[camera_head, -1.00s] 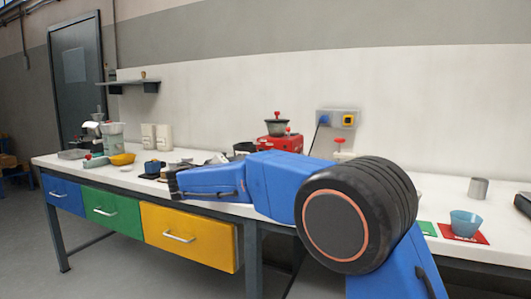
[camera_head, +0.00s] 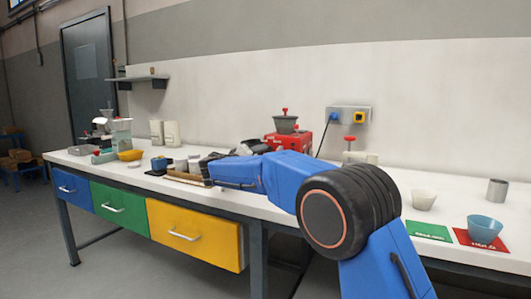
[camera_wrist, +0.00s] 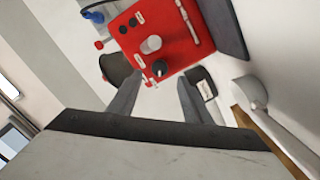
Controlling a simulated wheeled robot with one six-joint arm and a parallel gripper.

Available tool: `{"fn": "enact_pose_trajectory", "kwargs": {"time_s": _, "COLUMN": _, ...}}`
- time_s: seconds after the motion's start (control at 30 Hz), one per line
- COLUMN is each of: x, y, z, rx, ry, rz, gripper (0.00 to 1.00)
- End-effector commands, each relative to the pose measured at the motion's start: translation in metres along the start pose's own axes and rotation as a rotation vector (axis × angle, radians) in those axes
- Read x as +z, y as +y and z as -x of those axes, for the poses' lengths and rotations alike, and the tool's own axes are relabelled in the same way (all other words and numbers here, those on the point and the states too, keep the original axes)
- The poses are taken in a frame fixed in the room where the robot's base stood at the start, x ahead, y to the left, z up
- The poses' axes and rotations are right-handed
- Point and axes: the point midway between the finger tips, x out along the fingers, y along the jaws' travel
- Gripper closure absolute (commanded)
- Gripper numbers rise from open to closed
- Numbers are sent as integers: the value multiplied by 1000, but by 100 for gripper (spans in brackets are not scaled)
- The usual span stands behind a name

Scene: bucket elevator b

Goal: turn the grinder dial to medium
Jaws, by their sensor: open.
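A red machine (camera_head: 287,140) with a grey hopper-like bowl (camera_head: 285,124) on top stands at the back of the bench; I take it for the grinder. In the wrist view its red face (camera_wrist: 175,35) shows a black knob (camera_wrist: 161,68), likely the dial, and a pale round stub beside it. The knob's setting cannot be read. My gripper (camera_wrist: 161,80) is open and empty, its fingers pointing at the red face with the knob in line between the fingertips. How far apart they are is unclear. In the head view my arm hides the gripper.
A wall socket with a blue plug (camera_head: 333,117) is behind the bench. A blue bowl (camera_head: 484,229) stands on a red mat at right, with a metal cup (camera_head: 497,190) behind. A yellow bowl (camera_head: 130,155) and another machine (camera_head: 115,133) stand at left.

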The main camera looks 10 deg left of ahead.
Motion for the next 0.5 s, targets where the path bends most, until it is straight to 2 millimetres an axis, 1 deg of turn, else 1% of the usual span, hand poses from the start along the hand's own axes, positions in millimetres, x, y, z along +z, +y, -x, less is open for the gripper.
{"fn": "enact_pose_trajectory", "kwargs": {"time_s": 0.03, "x": 1, "y": 0, "z": -11, "rx": 1, "ry": -2, "rz": 0, "gripper": 55}}
{"fn": "enact_pose_trajectory", "kwargs": {"time_s": 0.2, "x": 1, "y": 0, "z": -38, "rx": 1, "ry": -1, "rz": -1, "gripper": 55}}
{"fn": "enact_pose_trajectory", "kwargs": {"time_s": 0.3, "x": 1, "y": -1, "z": -50, "rx": 1, "ry": -2, "rz": 0, "gripper": 55}}
{"fn": "enact_pose_trajectory", "kwargs": {"time_s": 0.5, "x": 0, "y": 0, "z": -63, "rx": 0, "ry": 0, "rz": 0, "gripper": 55}}
